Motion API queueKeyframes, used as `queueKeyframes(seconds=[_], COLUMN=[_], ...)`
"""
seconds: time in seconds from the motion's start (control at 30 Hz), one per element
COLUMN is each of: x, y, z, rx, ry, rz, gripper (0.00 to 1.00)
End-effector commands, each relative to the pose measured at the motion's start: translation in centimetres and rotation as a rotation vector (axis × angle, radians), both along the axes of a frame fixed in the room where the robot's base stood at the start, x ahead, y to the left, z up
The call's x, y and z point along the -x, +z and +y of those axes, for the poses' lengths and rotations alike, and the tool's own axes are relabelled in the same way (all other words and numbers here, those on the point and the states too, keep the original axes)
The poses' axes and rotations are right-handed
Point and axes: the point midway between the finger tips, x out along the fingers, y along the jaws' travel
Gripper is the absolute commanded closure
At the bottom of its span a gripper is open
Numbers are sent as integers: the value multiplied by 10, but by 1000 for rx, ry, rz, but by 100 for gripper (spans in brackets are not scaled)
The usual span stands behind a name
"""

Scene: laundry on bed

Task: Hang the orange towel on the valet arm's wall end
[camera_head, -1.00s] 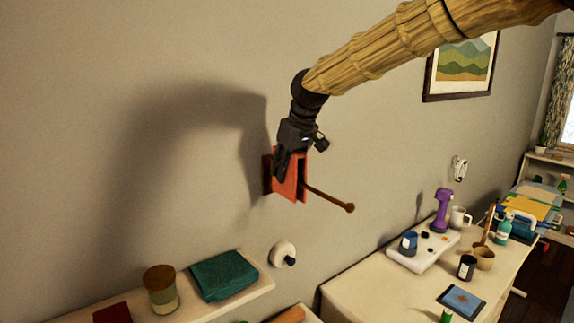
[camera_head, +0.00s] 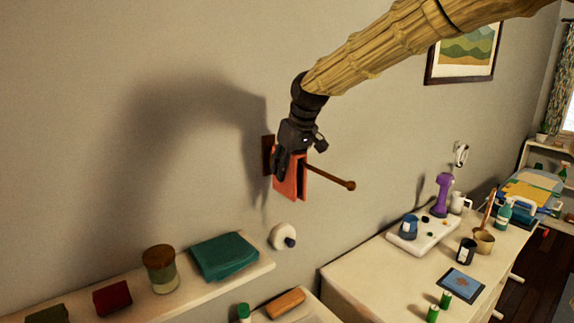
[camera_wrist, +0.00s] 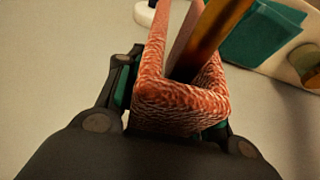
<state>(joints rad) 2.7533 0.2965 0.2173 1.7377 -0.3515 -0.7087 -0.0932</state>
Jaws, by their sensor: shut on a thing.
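The orange towel (camera_head: 287,180) hangs folded over the brown valet arm (camera_head: 332,179) at its wall end, close to the wall plate (camera_head: 267,156). My gripper (camera_head: 284,163) is shut on the towel's top fold from above. In the wrist view my gripper (camera_wrist: 180,105) has a finger on each side of the towel (camera_wrist: 182,103). The valet arm (camera_wrist: 213,35) there passes between the towel's two hanging sides. The exact contact between the towel's fold and the arm is hard to make out.
A shelf (camera_head: 205,284) below holds a teal folded cloth (camera_head: 223,257), a jar (camera_head: 161,268) and a red cloth (camera_head: 113,298). A round white wall fixture (camera_head: 282,237) sits below the towel. A cluttered table (camera_head: 370,271) stands at right.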

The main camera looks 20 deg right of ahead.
Motion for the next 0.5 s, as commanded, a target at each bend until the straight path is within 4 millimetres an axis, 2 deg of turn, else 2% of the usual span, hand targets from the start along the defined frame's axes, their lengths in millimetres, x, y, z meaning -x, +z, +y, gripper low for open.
queueKeyframes(seconds=[0.33, 0.37, 0.5], x=[0, 0, 0], y=[-1, -1, -1], z=[0, 0, 0], rx=[0, 0, 0], ry=[0, 0, 0], rz=[0, 0, 0], gripper=[87, 61, 38])
